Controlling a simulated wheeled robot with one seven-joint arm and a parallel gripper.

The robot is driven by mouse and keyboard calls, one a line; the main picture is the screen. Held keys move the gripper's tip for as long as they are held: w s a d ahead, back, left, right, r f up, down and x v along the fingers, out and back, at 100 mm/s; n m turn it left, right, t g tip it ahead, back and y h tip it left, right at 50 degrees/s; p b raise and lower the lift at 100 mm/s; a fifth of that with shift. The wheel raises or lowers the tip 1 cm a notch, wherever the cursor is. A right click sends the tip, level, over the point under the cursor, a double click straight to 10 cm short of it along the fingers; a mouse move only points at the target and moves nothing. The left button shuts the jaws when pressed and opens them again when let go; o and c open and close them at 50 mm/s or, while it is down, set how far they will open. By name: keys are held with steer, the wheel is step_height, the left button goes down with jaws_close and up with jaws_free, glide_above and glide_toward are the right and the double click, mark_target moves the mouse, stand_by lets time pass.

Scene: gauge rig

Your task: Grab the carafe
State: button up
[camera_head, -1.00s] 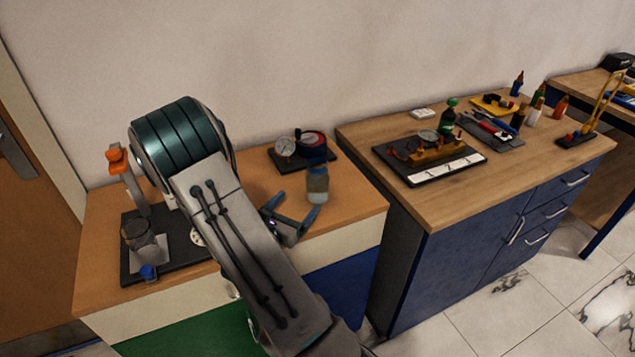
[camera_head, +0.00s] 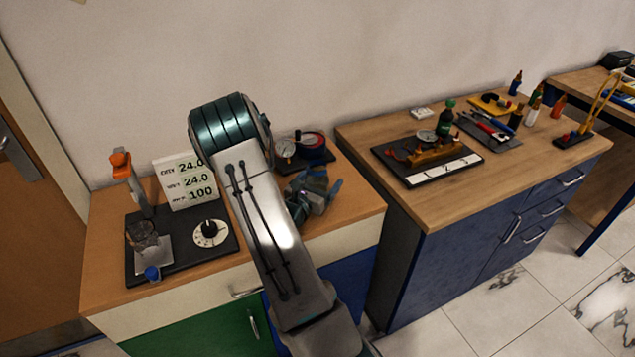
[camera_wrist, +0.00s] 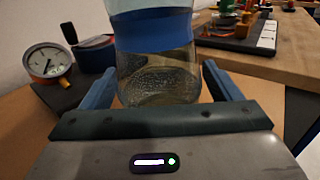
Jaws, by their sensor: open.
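The carafe (camera_wrist: 157,78), a clear glass vessel with a blue band around its middle, stands upright on the orange-brown bench top in the wrist view. Its top is cut off by the picture edge. My gripper (camera_wrist: 160,88) is open, with one blue finger on each side of the carafe's lower glass part. A small gap shows between each finger and the glass. In the head view my gripper (camera_head: 318,190) is over the right part of the left bench, and it and my arm mostly hide the carafe.
A pressure gauge (camera_wrist: 48,62) on a dark base stands close left of the carafe. A dark plate with a glass beaker (camera_head: 143,236), a dial (camera_head: 210,233) and a readout panel (camera_head: 186,183) is at left. A wooden-topped cabinet (camera_head: 440,215) with tools stands at right.

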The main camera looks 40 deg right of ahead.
mark_target(320, 169)
steer(key=shift+c, duration=0.3)
steer(key=c, duration=1.2)
steer(key=shift+r, duration=0.2)
steer(key=shift+r, duration=0.95)
steer(key=shift+r+b, duration=0.3)
steer(key=shift+r, duration=0.6)
steer(key=shift+s+d+r+b, duration=0.25)
steer(key=shift+s+d+r, duration=0.85)
steer(key=shift+s, duration=0.55)
steer(key=shift+s+d+r+b, duration=0.25)
steer(key=shift+s+d+r, duration=0.85)
steer(key=shift+s, duration=0.55)
steer(key=shift+s+d+r+b, duration=0.25)
steer(key=shift+s+d+r, duration=0.6)
steer(key=shift+s+r, duration=0.6)
steer(key=shift+s+f, duration=0.2)
